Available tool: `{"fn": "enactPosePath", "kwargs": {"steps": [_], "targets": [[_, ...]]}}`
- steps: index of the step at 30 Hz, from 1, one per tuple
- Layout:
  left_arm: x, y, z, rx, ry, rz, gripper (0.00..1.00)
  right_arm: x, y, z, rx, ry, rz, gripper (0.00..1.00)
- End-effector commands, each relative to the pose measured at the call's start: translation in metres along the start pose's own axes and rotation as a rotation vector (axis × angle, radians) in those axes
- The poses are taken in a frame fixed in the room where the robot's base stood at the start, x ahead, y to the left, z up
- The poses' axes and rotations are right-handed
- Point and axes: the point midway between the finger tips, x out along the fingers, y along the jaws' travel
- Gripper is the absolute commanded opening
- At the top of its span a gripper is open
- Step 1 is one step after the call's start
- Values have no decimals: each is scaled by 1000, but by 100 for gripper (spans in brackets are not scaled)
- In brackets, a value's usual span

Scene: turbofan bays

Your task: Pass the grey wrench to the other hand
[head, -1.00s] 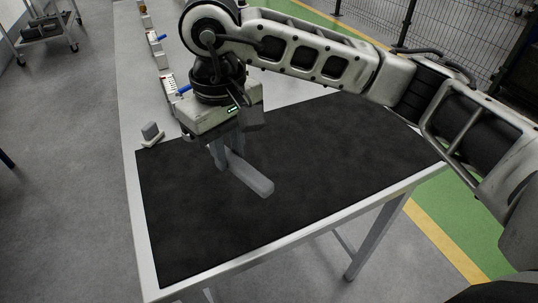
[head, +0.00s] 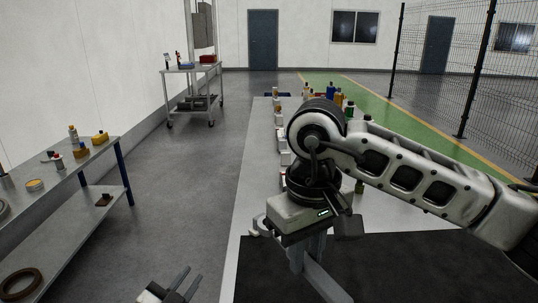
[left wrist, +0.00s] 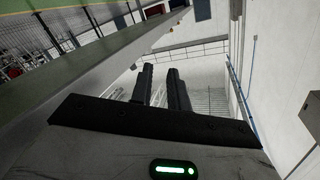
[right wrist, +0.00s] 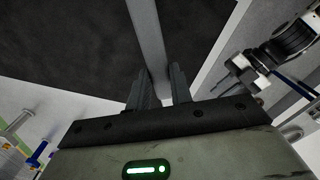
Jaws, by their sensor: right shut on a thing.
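The grey wrench (head: 322,282) is a long flat bar in my right gripper (head: 308,262). It hangs over the back left part of the black mat (head: 400,265), its lower end cut off by the frame. In the right wrist view the wrench (right wrist: 148,35) runs away from between the fingers of the right gripper (right wrist: 158,85). My left gripper (head: 185,284) is low in the head view, left of the table and apart from the wrench. Its two fingers are parallel with an empty gap; the left wrist view also shows this gripper (left wrist: 162,88) open.
The pale table (head: 240,215) carries a row of small parts and bottles (head: 338,98) towards its far end.

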Motion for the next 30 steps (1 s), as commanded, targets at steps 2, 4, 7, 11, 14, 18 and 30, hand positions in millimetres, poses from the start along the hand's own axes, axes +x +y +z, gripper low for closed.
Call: {"fn": "enactPosePath", "kwargs": {"steps": [2,4,7,11,14,18,30], "targets": [[28,-9,-43,71,146,-7,17,0,0,0,0,1,0,0],[47,-12,-80,134,271,-4,17,0,0,0,0,1,0,0],[68,-13,-137,236,456,9,17,0,0,0,0,1,0,0],[85,-12,-211,401,700,44,17,0,0,0,0,1,0,0],[89,-3,-263,540,880,93,17,0,0,0,0,1,0,0],[80,30,-325,737,1131,225,17,0,0,0,0,1,0,0],[47,90,-371,1481,1489,873,17,0,0,0,0,1,0,0]]}}
